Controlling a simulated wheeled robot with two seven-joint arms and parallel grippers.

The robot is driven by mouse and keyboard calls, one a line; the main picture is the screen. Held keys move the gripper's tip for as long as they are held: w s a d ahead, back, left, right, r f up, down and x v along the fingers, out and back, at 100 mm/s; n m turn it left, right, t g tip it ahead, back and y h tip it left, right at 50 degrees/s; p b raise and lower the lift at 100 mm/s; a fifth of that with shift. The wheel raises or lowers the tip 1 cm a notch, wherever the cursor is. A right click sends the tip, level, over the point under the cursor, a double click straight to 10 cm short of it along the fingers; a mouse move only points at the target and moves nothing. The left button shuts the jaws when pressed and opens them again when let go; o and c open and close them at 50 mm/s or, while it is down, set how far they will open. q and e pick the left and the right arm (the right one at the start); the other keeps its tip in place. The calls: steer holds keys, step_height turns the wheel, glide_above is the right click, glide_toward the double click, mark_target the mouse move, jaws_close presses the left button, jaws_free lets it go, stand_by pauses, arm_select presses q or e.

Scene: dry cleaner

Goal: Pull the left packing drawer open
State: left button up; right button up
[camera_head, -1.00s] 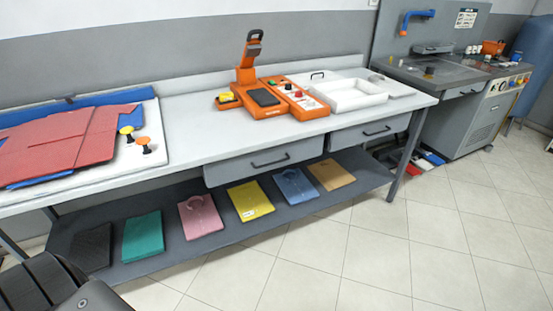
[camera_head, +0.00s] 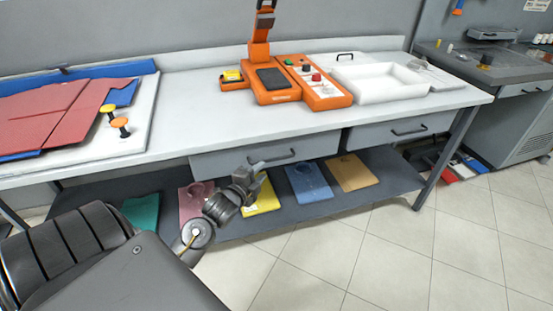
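The left packing drawer (camera_head: 222,165) is a grey drawer front under the white table top, with a dark bar handle (camera_head: 285,158). It looks shut. My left gripper (camera_head: 262,168) is in front of the drawer, close to the left end of the handle. I cannot tell whether it touches the handle or whether its fingers are apart. My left arm covers part of the drawer's lower edge. The right packing drawer (camera_head: 370,139), with its own handle (camera_head: 409,132), looks shut. My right gripper is out of view.
An orange machine (camera_head: 272,97) and a white tray (camera_head: 350,86) stand on the table (camera_head: 190,124). A red garment (camera_head: 45,115) lies on the board at left. Folded items, including a blue one (camera_head: 308,182), lie on the lower shelf. The floor in front is clear.

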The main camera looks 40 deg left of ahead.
mark_target(274, 160)
arm_select(q)
steer(key=x, duration=0.9)
steer(key=shift+w+f, duration=0.1)
steer(key=shift+w, duration=0.3)
jaws_close()
